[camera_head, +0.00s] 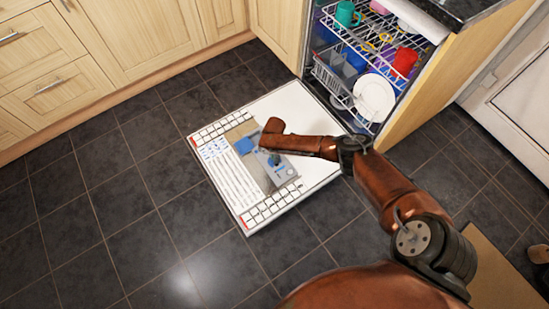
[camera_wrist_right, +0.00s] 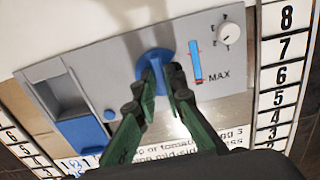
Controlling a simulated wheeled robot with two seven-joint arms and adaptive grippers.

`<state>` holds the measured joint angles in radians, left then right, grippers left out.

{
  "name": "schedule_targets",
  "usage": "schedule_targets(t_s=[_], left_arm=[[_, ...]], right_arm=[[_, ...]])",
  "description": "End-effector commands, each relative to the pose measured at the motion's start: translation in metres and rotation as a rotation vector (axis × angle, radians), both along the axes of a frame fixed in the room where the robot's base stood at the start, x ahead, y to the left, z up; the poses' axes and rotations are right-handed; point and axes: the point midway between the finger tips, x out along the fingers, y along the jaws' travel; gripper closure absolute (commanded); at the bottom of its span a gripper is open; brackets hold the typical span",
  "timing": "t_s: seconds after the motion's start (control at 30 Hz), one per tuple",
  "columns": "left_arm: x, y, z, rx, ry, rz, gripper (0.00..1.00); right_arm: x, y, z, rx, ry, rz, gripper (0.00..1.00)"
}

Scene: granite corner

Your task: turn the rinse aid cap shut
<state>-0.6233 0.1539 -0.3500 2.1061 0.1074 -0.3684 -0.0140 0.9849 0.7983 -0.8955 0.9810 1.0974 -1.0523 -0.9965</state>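The rinse aid cap (camera_wrist_right: 154,64) is a round blue knob with a raised grip, set in the grey dispenser panel (camera_wrist_right: 115,60) on the open dishwasher door. My right gripper (camera_wrist_right: 160,82) is over it with its dark green fingers close together, one on each side of the raised grip, apparently shut on it. The fingers hide part of the cap, so its exact angle is unclear. In the head view my right gripper (camera_head: 275,158) is over the dispenser (camera_head: 293,173) on the door (camera_head: 292,108). My left gripper is out of view.
A blue lid (camera_wrist_right: 82,133) lies beside an open grey compartment (camera_wrist_right: 62,92). A white dial (camera_wrist_right: 229,33) and a blue MAX gauge (camera_wrist_right: 195,62) are right of the cap. The loaded racks (camera_head: 345,85) stand behind the door. Dark tiled floor (camera_head: 95,225) is clear at left.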

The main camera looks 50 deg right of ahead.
Motion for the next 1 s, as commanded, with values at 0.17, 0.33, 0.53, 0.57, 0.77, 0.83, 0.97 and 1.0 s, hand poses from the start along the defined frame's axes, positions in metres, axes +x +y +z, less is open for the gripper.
schedule_targets(t_s=[0.17, 0.33, 0.53, 0.57, 0.77, 0.83, 0.97, 1.0], left_arm=[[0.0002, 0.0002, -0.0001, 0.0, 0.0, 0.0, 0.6], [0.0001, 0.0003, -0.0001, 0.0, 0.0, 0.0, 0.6], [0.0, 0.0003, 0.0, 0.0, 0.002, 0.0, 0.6], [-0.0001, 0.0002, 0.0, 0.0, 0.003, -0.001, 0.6], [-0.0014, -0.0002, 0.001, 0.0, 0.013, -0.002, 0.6], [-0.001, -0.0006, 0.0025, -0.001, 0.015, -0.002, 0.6], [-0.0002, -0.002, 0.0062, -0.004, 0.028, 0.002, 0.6], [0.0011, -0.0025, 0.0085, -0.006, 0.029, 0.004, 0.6]], right_arm=[[-0.0001, 0.0002, -0.0001, 0.0, 0.0, 0.0, 1.0], [-0.0001, 0.0002, -0.0002, 0.0, 0.0, 0.0, 1.0], [-0.0001, 0.0003, -0.0001, 0.001, 0.0, -0.008, 1.0], [-0.0001, 0.0004, -0.0001, 0.001, 0.0, -0.013, 1.0], [-0.0001, 0.0009, 0.0003, 0.002, 0.0, -0.084, 1.0], [-0.0005, 0.0014, 0.0001, 0.002, 0.0, -0.126, 1.0], [-0.0004, 0.0015, 0.0003, 0.002, 0.0, -0.227, 1.0], [-0.0005, 0.002, 0.0002, 0.003, 0.0, -0.263, 1.0]])
